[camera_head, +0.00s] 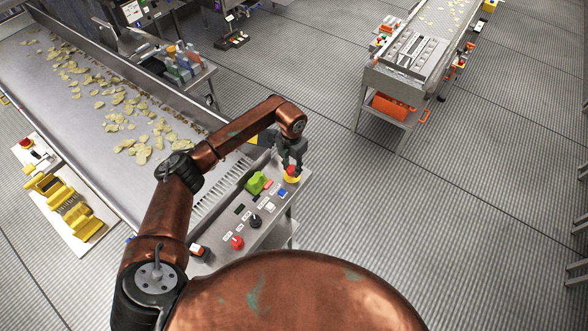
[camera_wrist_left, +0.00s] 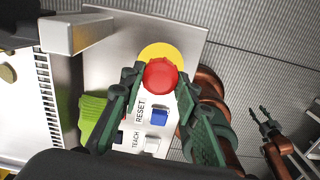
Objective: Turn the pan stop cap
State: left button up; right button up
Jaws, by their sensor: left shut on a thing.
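The pan stop cap (camera_head: 291,174) is a red knob on a yellow round base at the far right corner of the control panel. In the left wrist view the red cap (camera_wrist_left: 161,74) sits between the dark green fingertips. My left gripper (camera_head: 291,165) reaches down onto it and is shut on the cap, one finger on each side; it also shows in the left wrist view (camera_wrist_left: 160,77). The yellow base (camera_wrist_left: 161,51) shows behind the cap. My right gripper (camera_wrist_left: 262,115) is at the right of the left wrist view, empty, with its fingers apart.
A conveyor (camera_head: 45,90) with chips lies to the left. Another machine (camera_head: 412,55) stands at the back right. The floor between is clear.

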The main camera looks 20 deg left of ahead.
aim_at(292, 169)
pick_arm(q)
jog(key=m+b, duration=0.3)
jog(key=b, duration=0.1)
jog(key=shift+f, duration=0.2)
jog(key=shift+s+d+r+m+b, duration=0.1)
jog(key=shift+r+m+b, duration=0.05)
jog(key=shift+m+b, duration=1.25)
jog(key=shift+m, duration=0.3)
jog(key=o, duration=1.1)
jog(key=shift+s+r, duration=0.1)
jog(key=shift+o, duration=0.3)
notch_tip(292, 169, up, 12)
